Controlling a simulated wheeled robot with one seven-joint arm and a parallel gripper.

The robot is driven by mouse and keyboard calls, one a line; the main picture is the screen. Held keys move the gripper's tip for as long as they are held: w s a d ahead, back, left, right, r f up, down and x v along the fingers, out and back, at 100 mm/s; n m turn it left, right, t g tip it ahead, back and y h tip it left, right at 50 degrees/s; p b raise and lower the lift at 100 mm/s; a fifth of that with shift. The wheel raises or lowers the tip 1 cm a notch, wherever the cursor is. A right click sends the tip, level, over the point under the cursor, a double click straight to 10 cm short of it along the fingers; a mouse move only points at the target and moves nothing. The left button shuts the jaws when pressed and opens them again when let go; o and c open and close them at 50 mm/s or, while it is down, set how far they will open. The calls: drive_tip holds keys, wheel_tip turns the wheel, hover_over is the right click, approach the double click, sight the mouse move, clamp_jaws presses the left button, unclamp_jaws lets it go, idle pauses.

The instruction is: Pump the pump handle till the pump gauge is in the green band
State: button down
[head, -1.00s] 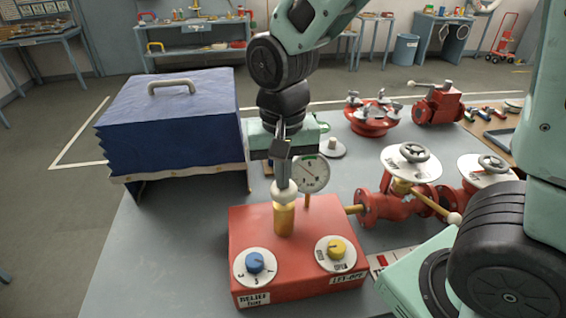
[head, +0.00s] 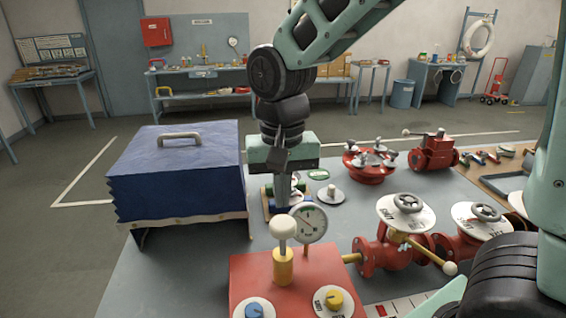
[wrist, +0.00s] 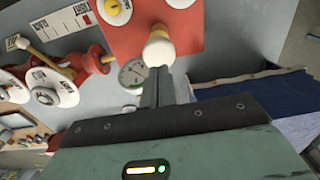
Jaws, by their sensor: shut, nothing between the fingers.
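The pump is a red box (head: 250,273) with a brass sleeve (head: 283,268) on top. The pump handle (head: 282,226), a cream knob on a pale rod, stands up out of the sleeve, its rod showing below the knob. The round white pump gauge (head: 316,228) stands just behind it; its needle is too small to read surely against the green band. My gripper (head: 282,203) points down, shut and empty, its tips just above the knob in the head picture. In the wrist view the fingertips (wrist: 157,72) appear close to the knob (wrist: 157,50); whether they touch is unclear.
A blue bellows box (head: 175,180) stands at left. Blue and yellow dials (head: 335,300) sit on the pump's front. Red valves (head: 380,253) with white discs are at right, joined by a brass pipe. Small parts lie behind the gripper. The grey table is bare at front left.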

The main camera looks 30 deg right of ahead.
sight(282, 221)
wheel_tip(282, 221, up, 6)
drive_tip(key=b, duration=0.1)
drive_tip(key=shift+w, duration=0.1)
idle(0.9)
